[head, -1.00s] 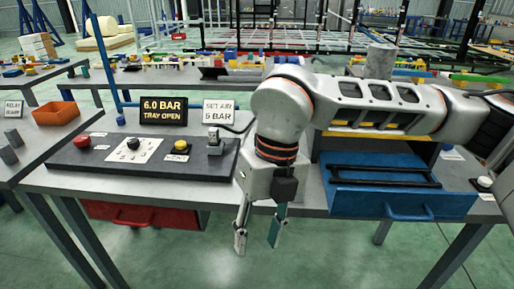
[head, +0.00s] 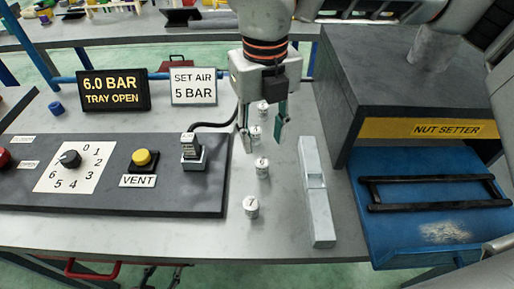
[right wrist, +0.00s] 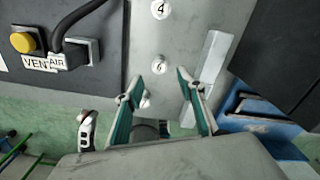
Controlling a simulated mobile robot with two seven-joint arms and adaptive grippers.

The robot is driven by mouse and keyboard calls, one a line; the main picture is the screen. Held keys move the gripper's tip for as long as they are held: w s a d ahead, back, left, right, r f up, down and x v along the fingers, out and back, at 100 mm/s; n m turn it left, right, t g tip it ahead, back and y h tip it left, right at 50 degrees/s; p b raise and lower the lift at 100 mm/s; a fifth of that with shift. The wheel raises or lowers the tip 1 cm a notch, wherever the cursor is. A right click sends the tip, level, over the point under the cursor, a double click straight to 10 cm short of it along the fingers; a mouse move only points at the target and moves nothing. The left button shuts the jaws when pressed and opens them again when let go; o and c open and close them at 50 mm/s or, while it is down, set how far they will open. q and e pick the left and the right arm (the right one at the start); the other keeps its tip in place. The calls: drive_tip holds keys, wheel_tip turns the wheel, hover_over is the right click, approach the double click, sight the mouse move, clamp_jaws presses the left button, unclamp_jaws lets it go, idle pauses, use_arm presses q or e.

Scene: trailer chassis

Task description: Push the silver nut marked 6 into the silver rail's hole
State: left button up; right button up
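The silver nut marked 6 (head: 262,167) stands on the grey table in a loose row of small silver nuts. It also shows in the right wrist view (right wrist: 159,64), just beyond my fingertips. The silver rail (head: 318,212) lies to the right of the row, and in the right wrist view (right wrist: 215,57) it is beside the right finger. A mark shows midway along the rail, but I cannot make out the hole clearly. My right gripper (head: 261,143) is open and empty above the row, fingers pointing down; it also shows in the right wrist view (right wrist: 157,82). My left gripper is out of view.
A nut marked 7 (head: 251,206) stands nearer the front edge, and a nut marked 4 (right wrist: 160,9) farther back. The control panel (head: 110,200) with an air plug (head: 191,152) is left. The nut setter (head: 400,85) with its open blue tray (head: 410,238) is right.

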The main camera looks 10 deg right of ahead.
sight(262, 161)
drive_tip(key=shift+s+f, duration=0.25)
drive_tip(key=shift+f, duration=0.95)
drive_tip(key=shift+w+f, duration=0.2)
drive_tip(key=shift+f, duration=2.45)
clamp_jaws()
